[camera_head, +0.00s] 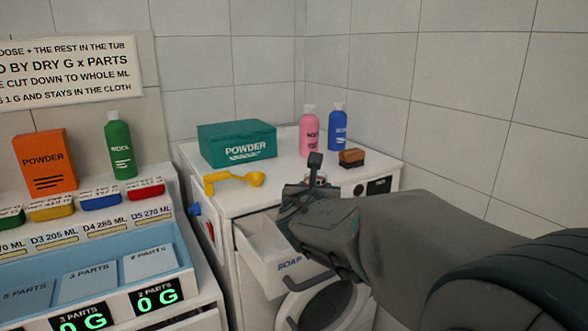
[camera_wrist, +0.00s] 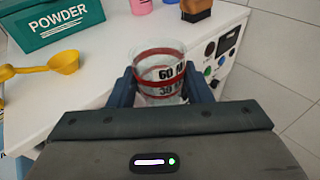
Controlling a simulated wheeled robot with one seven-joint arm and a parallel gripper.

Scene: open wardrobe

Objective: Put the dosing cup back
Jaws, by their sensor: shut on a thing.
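The dosing cup (camera_wrist: 158,62) is clear, with red bands and the marks 60 and 30, in the wrist view. My gripper (camera_wrist: 160,88) is shut on it, with one dark finger on each side. The cup looks upright and empty, over the white machine's top in that view. In the head view my gripper (camera_head: 312,178) is at the machine's front edge, above the open drawer (camera_head: 262,247); the cup is mostly hidden there. I cannot tell whether the cup touches the top.
A teal powder box (camera_head: 237,143), yellow scoop (camera_head: 235,180), pink bottle (camera_head: 309,132), blue bottle (camera_head: 338,128) and brown brush (camera_head: 351,158) stand or lie on the machine top (camera_head: 290,167). A counter with a blue tray (camera_head: 100,250) is at left. The top's middle is clear.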

